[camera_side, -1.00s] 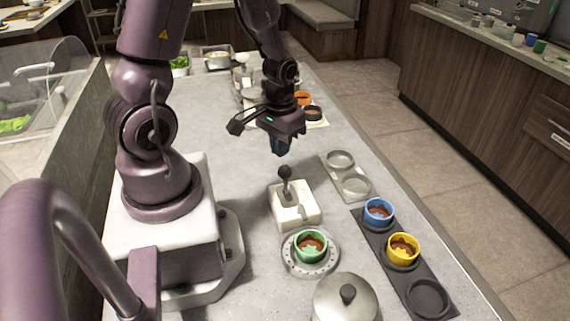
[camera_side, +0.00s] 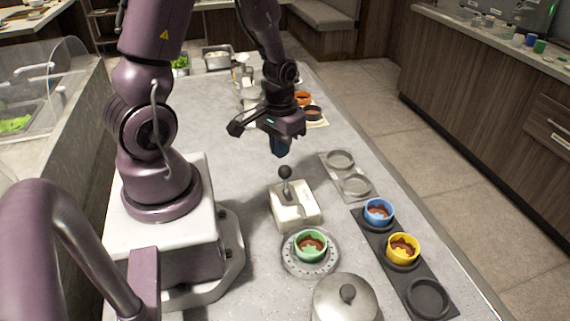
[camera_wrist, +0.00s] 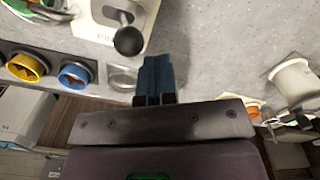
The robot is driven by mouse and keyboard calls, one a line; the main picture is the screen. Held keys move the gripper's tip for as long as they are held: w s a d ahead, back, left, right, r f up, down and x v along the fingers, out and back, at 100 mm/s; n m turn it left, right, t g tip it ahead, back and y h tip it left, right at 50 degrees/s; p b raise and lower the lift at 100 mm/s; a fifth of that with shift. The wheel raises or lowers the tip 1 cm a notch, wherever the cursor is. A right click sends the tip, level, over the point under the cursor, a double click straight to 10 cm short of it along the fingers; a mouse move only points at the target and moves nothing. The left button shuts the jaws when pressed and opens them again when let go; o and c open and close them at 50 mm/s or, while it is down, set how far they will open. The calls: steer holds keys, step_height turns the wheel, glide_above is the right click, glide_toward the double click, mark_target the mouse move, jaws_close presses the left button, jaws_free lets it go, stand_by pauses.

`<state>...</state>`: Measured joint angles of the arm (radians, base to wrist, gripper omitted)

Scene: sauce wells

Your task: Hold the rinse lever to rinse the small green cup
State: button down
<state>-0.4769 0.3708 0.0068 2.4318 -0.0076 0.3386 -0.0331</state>
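The small green cup (camera_side: 310,247) stands upright on a round perforated grey disc (camera_side: 326,268), with reddish-brown sauce inside. The rinse lever (camera_side: 285,173) is a dark ball knob on a short stem in a white slotted housing (camera_side: 296,212), just behind the cup. In the wrist view the lever knob (camera_wrist: 128,41) shows in front of the fingers, at upper left. My gripper (camera_side: 280,150) hangs above the counter behind the lever, apart from it. Its blue fingers (camera_wrist: 157,65) are together with nothing visible between them. The cup is mostly cut off in the wrist view.
A dark tray (camera_side: 387,259) at right holds a blue cup (camera_side: 378,212) and a yellow cup (camera_side: 403,250), plus an empty well. A grey two-well tray (camera_side: 347,174) lies behind it. A lidded metal pot (camera_side: 345,303) stands in front. Bare counter surrounds the gripper.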

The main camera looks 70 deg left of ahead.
mark_target(285, 166)
steer(key=shift+f, duration=1.9)
steer(key=shift+d, duration=1.8)
steer(key=shift+a, duration=0.1)
steer(key=shift+a, duration=2.45)
step_height(285, 166, up, 8)
